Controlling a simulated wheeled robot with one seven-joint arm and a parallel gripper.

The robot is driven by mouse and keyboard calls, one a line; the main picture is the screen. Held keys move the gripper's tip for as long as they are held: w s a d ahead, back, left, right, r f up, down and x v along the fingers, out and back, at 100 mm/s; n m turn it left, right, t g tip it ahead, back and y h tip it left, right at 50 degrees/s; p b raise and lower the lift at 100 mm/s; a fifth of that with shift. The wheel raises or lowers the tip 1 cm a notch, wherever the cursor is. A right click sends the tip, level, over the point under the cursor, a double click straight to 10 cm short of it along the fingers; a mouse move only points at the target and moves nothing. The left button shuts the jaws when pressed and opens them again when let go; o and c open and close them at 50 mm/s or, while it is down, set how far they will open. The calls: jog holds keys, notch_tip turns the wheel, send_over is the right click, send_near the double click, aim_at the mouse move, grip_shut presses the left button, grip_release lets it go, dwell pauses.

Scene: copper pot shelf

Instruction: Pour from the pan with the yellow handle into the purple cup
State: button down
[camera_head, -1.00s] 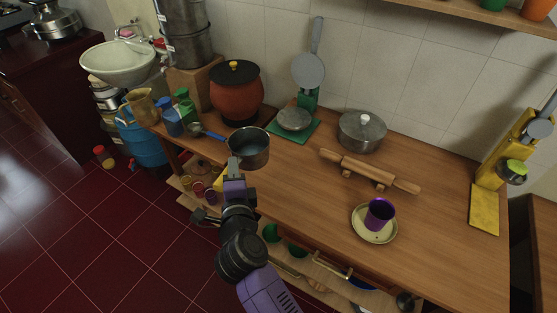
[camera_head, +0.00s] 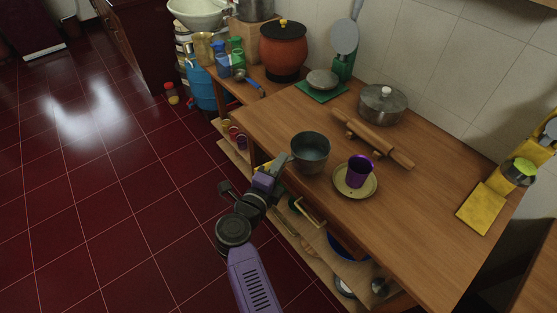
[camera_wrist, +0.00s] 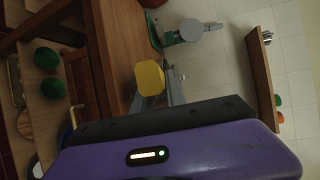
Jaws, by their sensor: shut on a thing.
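The dark grey pan (camera_head: 310,153) is over the front edge of the table, just left of the purple cup (camera_head: 358,172), and looks about level. I cannot tell its exact height or see what is in it. The cup stands upright on a pale yellow saucer (camera_head: 343,189). My gripper (camera_head: 281,164) is shut on the pan's handle, on the pan's left side, and mostly hides it. In the wrist view the yellow handle's end (camera_wrist: 150,78) shows between the grey fingers.
A rolling pin (camera_head: 374,138) on its rest and a lidded grey pot (camera_head: 382,104) stand behind the cup. A yellow board (camera_head: 484,208) lies at the right. Bare table lies right of the saucer. A lower shelf holds several items.

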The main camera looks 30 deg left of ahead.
jog(key=w+d+r+m+y+p, duration=0.1)
jog(key=w+d+r+m+p, duration=0.1)
jog(key=d+r+m, duration=0.5)
jog(key=d+r, duration=0.3)
jog(key=shift+w+d+r+y, duration=0.15)
jog(key=shift+d+y, duration=0.1)
jog(key=shift+y, duration=0.15)
dwell(0.5)
jog(key=shift+d+f+m, duration=0.2)
jog(key=shift+d+m, duration=0.15)
jog(key=shift+m, duration=0.15)
